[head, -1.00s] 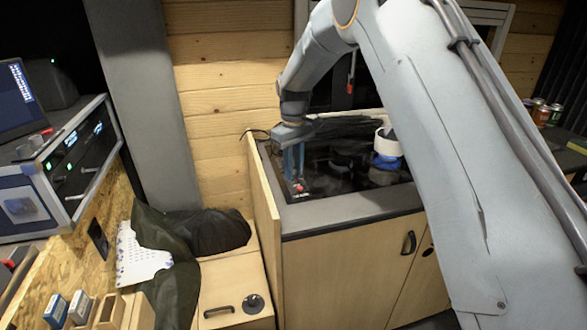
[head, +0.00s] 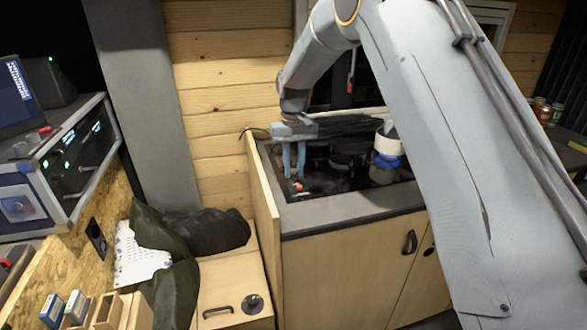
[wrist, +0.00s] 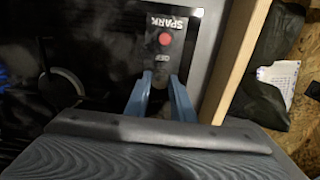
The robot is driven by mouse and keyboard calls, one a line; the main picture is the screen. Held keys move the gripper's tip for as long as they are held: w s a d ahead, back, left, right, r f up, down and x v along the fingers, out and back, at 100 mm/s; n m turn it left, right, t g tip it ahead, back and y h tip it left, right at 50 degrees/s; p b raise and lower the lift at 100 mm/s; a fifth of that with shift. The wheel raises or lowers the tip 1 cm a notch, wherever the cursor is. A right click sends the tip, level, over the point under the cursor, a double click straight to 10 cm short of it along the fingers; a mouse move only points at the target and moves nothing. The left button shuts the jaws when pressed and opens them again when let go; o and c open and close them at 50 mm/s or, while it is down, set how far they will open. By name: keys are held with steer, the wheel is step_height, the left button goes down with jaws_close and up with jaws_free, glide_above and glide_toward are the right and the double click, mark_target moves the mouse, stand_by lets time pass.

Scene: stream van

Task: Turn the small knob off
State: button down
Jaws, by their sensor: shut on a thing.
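My gripper (head: 294,177) points down at the near left corner of the black hob (head: 335,185). Its two blue fingers stand side by side, with a narrow gap between the tips in the wrist view (wrist: 161,80). They are shut on the small knob, which is mostly hidden between them. Just past the tips in the wrist view are an OFF mark (wrist: 155,65), a red button (wrist: 165,39) and the word SPARK. The red button also shows in the head view (head: 299,187), close by the fingertips. The knob's pointer cannot be made out.
A thin wooden partition (head: 264,205) rises close to the left of the hob. A blue and white canister (head: 387,155) stands on the hob's right side. A dark bag (head: 212,233) and a white sheet (head: 140,257) lie left of the partition.

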mark_target(294, 171)
steer(key=m, duration=0.6)
steer(key=shift+m, duration=0.3)
steer(key=m, duration=0.6)
steer(key=shift+d, duration=0.1)
stand_by(0.3)
steer(key=c, duration=1.5)
jaws_free()
steer(key=shift+r+b, duration=1.35)
steer(key=shift+r, duration=2.6)
